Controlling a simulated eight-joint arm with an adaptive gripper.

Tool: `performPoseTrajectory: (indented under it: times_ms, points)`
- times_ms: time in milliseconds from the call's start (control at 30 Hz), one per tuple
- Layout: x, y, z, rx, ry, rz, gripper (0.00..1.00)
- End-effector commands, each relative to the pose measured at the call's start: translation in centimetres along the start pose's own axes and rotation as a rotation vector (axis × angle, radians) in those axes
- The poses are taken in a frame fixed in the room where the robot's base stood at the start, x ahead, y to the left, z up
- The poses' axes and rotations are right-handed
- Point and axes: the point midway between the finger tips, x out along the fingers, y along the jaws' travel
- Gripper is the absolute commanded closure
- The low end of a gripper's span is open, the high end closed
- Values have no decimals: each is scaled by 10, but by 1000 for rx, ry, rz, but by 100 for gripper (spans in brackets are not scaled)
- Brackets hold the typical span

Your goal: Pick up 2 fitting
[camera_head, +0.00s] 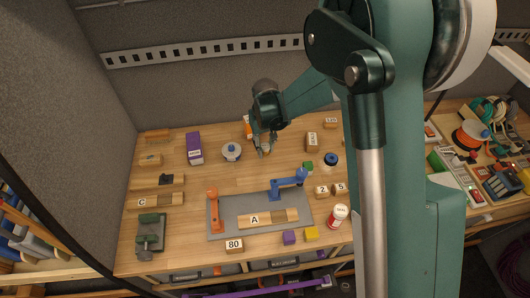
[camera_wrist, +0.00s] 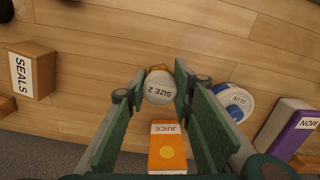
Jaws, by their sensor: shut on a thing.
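A round white-topped fitting labelled "SIZE 2" (camera_wrist: 159,91) sits between my fingertips in the wrist view, with a small tan part showing behind it. My gripper (camera_wrist: 158,84) is shut on it. In the head view my gripper (camera_head: 264,150) is over the back middle of the wooden table, and the fitting is too small to make out there. I cannot tell whether the fitting still touches the table.
An orange juice box (camera_wrist: 167,150) stands close to the fingers. A blue and white glue container (camera_wrist: 235,102), a purple box (camera_wrist: 291,128) and a seals block (camera_wrist: 34,72) stand around. A grey mat (camera_head: 228,229) with orange and blue hooks lies in front.

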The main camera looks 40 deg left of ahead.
Motion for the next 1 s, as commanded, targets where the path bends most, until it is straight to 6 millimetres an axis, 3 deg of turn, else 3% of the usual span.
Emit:
performPoseTrajectory:
  times_ms: [300,500,1000]
  points:
    - [-39,0,0,0,0,0,89]
    - [-56,0,0,0,0,0,89]
    - [-61,0,0,0,0,0,89]
